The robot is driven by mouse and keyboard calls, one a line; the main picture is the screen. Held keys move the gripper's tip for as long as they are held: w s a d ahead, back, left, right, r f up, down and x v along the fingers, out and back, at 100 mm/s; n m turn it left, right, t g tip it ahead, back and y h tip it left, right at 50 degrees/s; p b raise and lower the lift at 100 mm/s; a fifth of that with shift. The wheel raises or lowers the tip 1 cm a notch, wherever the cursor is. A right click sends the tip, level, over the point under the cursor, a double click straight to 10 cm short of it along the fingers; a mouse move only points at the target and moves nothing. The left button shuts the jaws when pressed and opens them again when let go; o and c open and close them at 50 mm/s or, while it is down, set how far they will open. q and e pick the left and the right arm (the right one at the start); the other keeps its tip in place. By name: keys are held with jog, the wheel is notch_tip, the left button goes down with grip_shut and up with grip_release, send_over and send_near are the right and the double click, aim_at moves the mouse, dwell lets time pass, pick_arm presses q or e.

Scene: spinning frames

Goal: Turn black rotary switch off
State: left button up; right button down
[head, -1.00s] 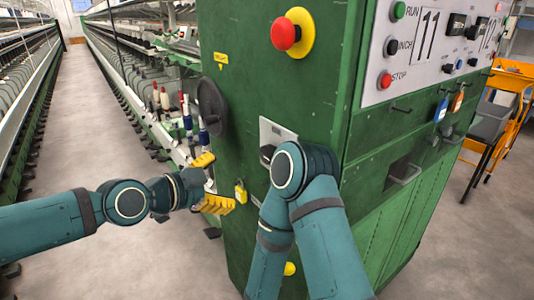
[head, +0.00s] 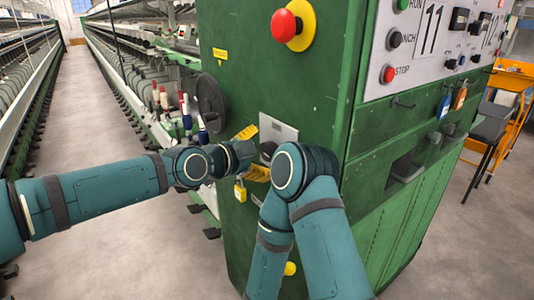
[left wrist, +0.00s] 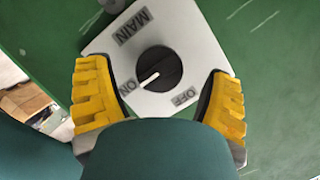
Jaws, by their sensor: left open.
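The black rotary switch (left wrist: 160,68) sits on a pale square plate (left wrist: 192,38) marked MAIN, ON and OFF. Its white pointer line is turned toward ON. In the head view the plate (head: 283,130) is on the green cabinet, and the knob (head: 267,149) is partly hidden by my arms. My left gripper (head: 253,152) has yellow fingers and is open in front of the plate. In the left wrist view its fingers (left wrist: 160,88) stand on either side of the knob, apart from it. My right arm shows, but its gripper does not.
A red mushroom button (head: 286,25) is above the plate. A black handwheel (head: 211,103) is to its left and a yellow padlock (head: 240,191) hangs below. A control panel (head: 425,45) is on the cabinet's right face. An open aisle (head: 95,120) runs at left.

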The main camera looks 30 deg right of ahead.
pick_arm(q)
jog(key=shift+x, duration=1.3)
jog(key=shift+c, duration=0.3)
jog(key=c, duration=1.1)
jog(key=shift+n, duration=0.3)
jog(key=shift+n+g+p, duration=0.7)
jog(key=shift+n+p, duration=0.3)
jog(key=n+g+p, duration=0.1)
jog(key=n, duration=0.2)
jog(key=shift+s+g, duration=0.1)
jog(key=shift+g, duration=0.3)
jog(key=n+g+p, duration=0.1)
jog(key=n+g, duration=0.1)
jog(key=n, duration=0.2)
jog(key=shift+s+h, duration=0.1)
jog(key=shift+h, duration=0.2)
jog(key=shift+s+n+g+h, duration=0.1)
jog(key=shift+n+g+h, duration=0.2)
jog(key=shift+n+g, duration=1.1)
jog(key=shift+n+t, duration=0.3)
jog(key=shift+n, duration=0.2)
